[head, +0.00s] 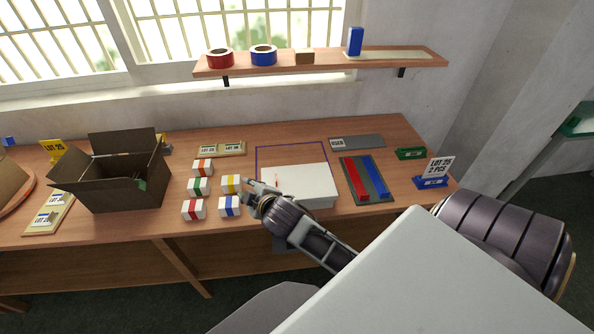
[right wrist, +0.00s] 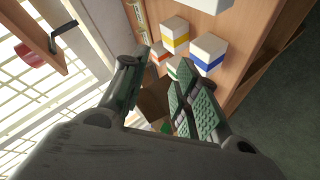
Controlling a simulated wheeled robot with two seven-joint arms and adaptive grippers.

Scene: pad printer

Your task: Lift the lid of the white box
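The white box (head: 308,182) sits on the wooden table, right of the small banded boxes. Its top looks closed and flat, with a small orange mark near its left end. My right gripper (head: 254,188) is at the left end of the white box, pointing left, with its forearm in front of the box's near left corner. Whether it touches the box I cannot tell. In the right wrist view its padded fingers (right wrist: 160,88) are spread apart with nothing between them. My left gripper is not in view.
Several small banded boxes (head: 203,167) stand just left of my right gripper. An open brown carton (head: 125,185) is farther left. A dark tray (head: 378,196) with red and blue bars lies right of the white box. A shelf (head: 330,65) with tape rolls hangs above.

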